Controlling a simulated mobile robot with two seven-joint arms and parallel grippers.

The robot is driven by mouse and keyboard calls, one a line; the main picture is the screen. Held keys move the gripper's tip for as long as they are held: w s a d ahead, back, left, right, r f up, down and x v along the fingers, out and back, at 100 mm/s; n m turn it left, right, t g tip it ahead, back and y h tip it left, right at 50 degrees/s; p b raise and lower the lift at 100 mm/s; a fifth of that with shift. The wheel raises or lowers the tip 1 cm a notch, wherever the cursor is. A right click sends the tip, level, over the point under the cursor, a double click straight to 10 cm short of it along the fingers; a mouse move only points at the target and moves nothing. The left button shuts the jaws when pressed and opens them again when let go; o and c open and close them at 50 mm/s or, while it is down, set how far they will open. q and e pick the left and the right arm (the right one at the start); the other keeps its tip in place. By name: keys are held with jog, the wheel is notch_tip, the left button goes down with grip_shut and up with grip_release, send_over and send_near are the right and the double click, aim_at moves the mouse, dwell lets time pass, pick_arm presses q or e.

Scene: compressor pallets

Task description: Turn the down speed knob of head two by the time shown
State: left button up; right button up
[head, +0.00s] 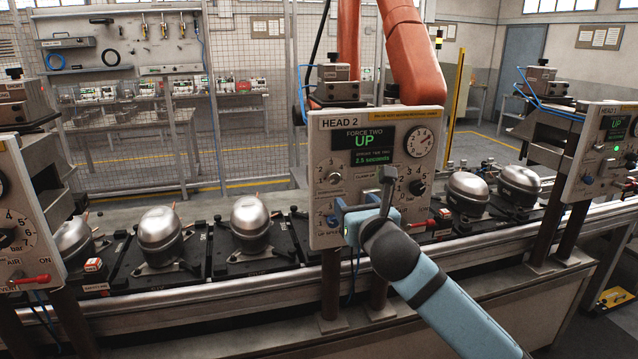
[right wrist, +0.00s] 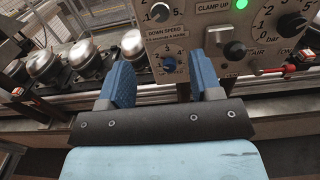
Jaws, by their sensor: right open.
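The head two panel (head: 325,140) stands in the middle of the head view. Its screen (head: 363,147) reads "FORCE TWO", "UP" and "2.5 seconds"; a small line between is hard to read. My left gripper is not in view.
A bar knob (head: 418,188) and a red-handled valve (head: 419,225) are to the right. Silver compressors (head: 251,225) stand on the line at both sides. Another panel (head: 604,150) is at right.

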aim_at(335, 180)
jog(key=p+x, duration=0.1)
jog(key=x, duration=1.2)
jog(key=shift+f, duration=0.1)
jog(key=c, duration=0.9)
